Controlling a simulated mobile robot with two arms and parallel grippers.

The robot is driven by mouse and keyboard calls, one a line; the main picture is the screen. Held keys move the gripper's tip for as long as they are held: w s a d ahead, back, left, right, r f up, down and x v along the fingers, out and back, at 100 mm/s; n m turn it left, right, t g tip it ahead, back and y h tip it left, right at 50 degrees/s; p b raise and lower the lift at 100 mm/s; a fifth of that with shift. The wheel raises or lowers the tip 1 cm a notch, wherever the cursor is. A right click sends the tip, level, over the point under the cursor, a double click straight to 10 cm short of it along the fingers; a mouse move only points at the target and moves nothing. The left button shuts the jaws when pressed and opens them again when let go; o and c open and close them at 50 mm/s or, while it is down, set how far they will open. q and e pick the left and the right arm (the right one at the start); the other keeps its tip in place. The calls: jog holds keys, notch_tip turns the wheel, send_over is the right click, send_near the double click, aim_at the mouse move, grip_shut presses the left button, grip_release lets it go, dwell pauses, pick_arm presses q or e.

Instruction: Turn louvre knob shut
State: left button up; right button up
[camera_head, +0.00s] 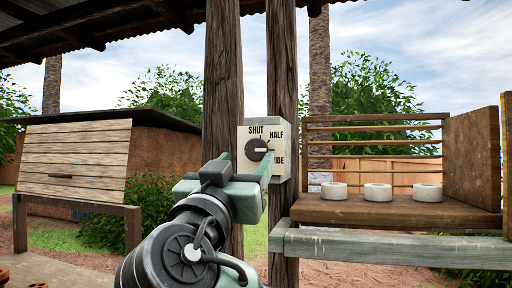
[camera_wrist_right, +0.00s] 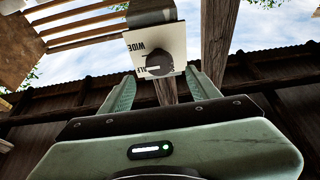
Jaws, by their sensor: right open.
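The louvre knob (camera_head: 256,150) is a dark round dial on a pale plate (camera_head: 246,132) marked SHUT at the top, HALF at the upper right and WIDE at the lower right. Its white pointer line faces right, between the HALF and WIDE labels. My right gripper (camera_head: 246,166) is open and empty in front of the plate, slightly low. In the right wrist view the knob (camera_wrist_right: 163,63) lies beyond and between the open fingertips (camera_wrist_right: 160,82). I cannot tell whether they touch it. The lower left of the plate is hidden by the gripper. My left gripper is not in view.
Wooden posts (camera_head: 222,80) stand beside and behind the plate. To the right, a wooden shelf (camera_head: 400,212) holds three white rings (camera_head: 378,192) before slatted louvres (camera_head: 375,142). A slatted panel (camera_head: 75,160) stands at the left. Open air lies around the gripper.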

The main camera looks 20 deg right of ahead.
aim_at(255, 149)
jog(key=p+x, duration=0.5)
jog(key=x, duration=0.2)
jog(key=shift+d+r, duration=0.1)
jog(key=shift+d, duration=0.05)
jog(key=shift+w+d, duration=0.15)
jog(key=shift+w, duration=0.2)
